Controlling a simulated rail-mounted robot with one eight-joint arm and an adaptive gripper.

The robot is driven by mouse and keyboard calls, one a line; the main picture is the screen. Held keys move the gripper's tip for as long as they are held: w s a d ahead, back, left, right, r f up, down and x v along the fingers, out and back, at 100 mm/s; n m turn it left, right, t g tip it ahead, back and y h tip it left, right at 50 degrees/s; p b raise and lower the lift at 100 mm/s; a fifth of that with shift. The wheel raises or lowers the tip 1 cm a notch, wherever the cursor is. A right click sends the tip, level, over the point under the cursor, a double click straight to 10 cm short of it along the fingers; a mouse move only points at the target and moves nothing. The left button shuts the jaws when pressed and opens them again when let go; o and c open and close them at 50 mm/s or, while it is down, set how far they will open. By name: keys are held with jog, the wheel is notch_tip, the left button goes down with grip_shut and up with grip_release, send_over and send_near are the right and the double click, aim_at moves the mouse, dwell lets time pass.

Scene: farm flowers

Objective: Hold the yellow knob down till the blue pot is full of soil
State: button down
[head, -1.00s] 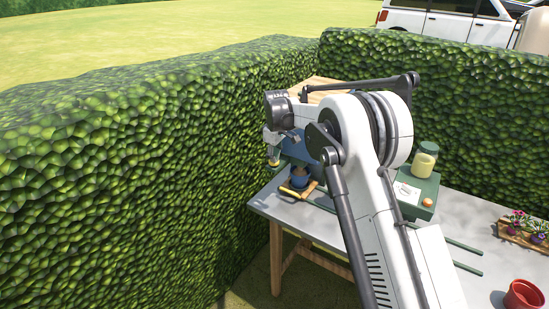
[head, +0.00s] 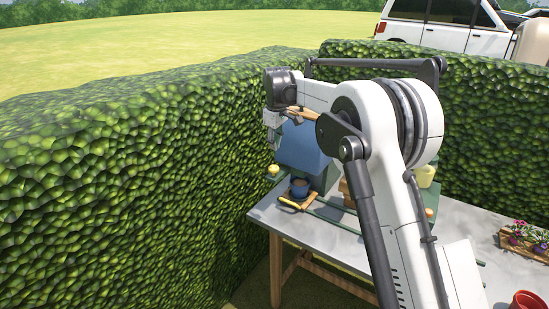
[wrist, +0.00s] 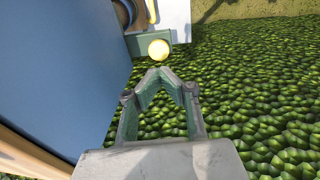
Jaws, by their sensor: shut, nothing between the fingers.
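The yellow knob (head: 273,170) sticks out at the left side of the blue soil hopper (head: 303,147). The blue pot (head: 299,188) stands upright below the hopper; brown shows in its mouth, but its fill level is too small to tell. My gripper (head: 272,146) is shut and empty, above the knob. In the wrist view, the closed fingertips (wrist: 158,72) point toward the round yellow knob (wrist: 159,49), which looks apart from them. The hopper's blue side (wrist: 50,65) fills the left of that view.
A wooden piece with a yellow handle (head: 291,203) lies in front of the pot on the grey table (head: 335,238). The hedge (head: 150,170) rises close on the left. Potted flowers (head: 522,236) and a red pot (head: 526,300) stand on the right.

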jog(key=shift+s+r, duration=0.15)
jog(key=shift+r, duration=1.3)
jog(key=s+d+r+m+t+b, duration=0.1)
jog(key=s+d+r+m+b, duration=0.15)
jog(key=s+d+r, duration=0.5)
jog(key=s+d+r+m+t+b, duration=0.1)
jog(key=s+d+r+m+t, duration=0.15)
jog(key=s+d, duration=0.9)
jog(key=s+d+f+m+b, duration=0.1)
jog(key=s+f, duration=0.4)
jog(key=s, duration=0.5)
jog(key=s+d+f+m+t+b, duration=0.1)
jog(key=s+f, duration=0.4)
jog(key=s, duration=0.5)
jog(key=s+d+f+m+t+b, duration=0.1)
jog(key=s+d+f+m, duration=0.2)
jog(key=s, duration=0.7)
notch_tip(320, 180, down, 2)
jog(key=shift+s+d+f+m+b, duration=0.1)
jog(key=shift+s+d+m+b, duration=0.25)
jog(key=shift+m, duration=0.55)
